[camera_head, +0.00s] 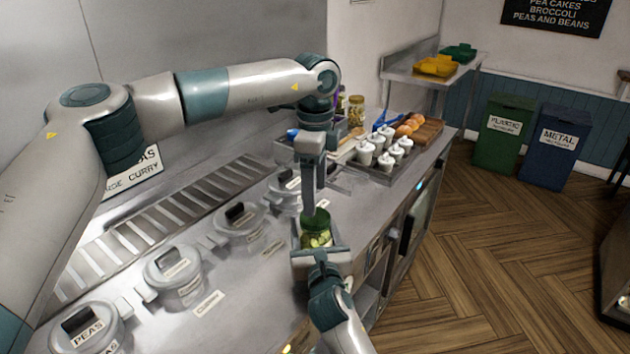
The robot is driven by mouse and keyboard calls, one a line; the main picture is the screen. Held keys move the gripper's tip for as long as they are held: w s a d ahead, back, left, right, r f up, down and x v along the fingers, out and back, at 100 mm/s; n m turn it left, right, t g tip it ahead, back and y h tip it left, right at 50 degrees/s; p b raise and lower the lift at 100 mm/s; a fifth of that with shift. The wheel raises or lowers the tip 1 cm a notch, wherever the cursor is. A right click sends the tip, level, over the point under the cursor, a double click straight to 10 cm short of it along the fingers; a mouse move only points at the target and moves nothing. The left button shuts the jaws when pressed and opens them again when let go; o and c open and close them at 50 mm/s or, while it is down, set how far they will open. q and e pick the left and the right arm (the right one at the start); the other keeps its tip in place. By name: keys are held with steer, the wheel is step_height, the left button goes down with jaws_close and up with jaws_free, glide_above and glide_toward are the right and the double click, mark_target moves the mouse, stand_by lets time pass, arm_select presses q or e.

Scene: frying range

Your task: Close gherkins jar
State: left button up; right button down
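The gherkins jar (319,241) is clear glass with green slices showing. It stands over the counter's front part, between the fingers of my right gripper (321,257), which comes from below and seems shut around it. A green lid (315,221) is at the top of the jar. I cannot tell whether it is seated or only above the rim. My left gripper (314,206) points straight down from above, its fingertips at the lid. The fingers look close together, and the lid seems held between them, though the contact is partly hidden.
Lidded steel containers, one labelled peas (86,330), line the counter to the left. Behind the jar are a tray of white-lidded pots (365,152), a wooden board with buns (414,122) and another jar (356,109). The floor (500,260) to the right is open.

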mark_target(315, 237)
arm_select(q)
steer(key=shift+f, duration=2.9)
steer(key=c, duration=1.1)
steer(key=shift+m, duration=0.3)
